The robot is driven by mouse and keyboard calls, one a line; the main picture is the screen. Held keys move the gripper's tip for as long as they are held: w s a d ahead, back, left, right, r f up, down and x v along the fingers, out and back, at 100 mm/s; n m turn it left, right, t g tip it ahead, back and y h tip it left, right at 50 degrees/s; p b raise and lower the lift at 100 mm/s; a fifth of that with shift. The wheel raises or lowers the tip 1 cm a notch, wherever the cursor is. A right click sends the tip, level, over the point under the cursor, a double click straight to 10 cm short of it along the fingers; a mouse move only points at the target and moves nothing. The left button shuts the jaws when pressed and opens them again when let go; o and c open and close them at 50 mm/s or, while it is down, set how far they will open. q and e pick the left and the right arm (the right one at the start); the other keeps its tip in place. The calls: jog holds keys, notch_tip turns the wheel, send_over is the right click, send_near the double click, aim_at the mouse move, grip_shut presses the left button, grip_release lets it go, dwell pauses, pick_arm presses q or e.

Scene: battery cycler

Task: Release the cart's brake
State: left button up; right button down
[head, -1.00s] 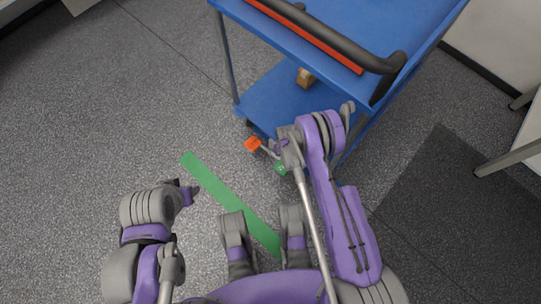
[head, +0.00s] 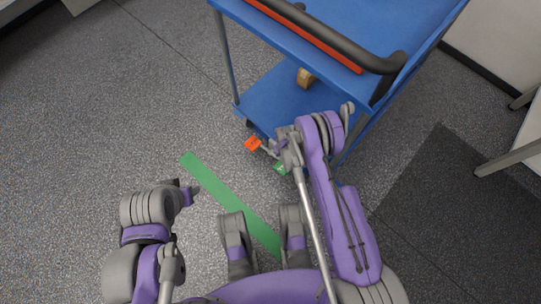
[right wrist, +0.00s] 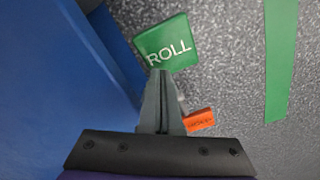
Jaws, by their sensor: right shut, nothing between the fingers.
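The blue cart (head: 275,98) stands at the upper middle of the head view. Low at its near end are an orange pedal (head: 253,144) and a green pedal (head: 280,168). In the right wrist view the green pedal (right wrist: 166,43) reads ROLL, and the orange pedal (right wrist: 200,121) has lettering too small to read surely. My right gripper (right wrist: 160,75) is shut and empty, its tip at the lower edge of the green pedal; I cannot tell if they touch. My left gripper (head: 188,191) is over the floor at left, away from the cart; its jaws are unclear.
A green floor strip (head: 225,197) runs diagonally in front of the cart. The cart's dark handle (head: 330,42) is above my right arm. A brown block (head: 305,77) sits on the lower shelf. A dark mat (head: 440,200) lies at right. The floor at left is clear.

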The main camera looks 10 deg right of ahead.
jog(key=shift+f, duration=1.75)
dwell(0.6)
jog(key=shift+r+p, duration=1.55)
jog(key=shift+r, duration=2)
jog(key=shift+f, duration=0.1)
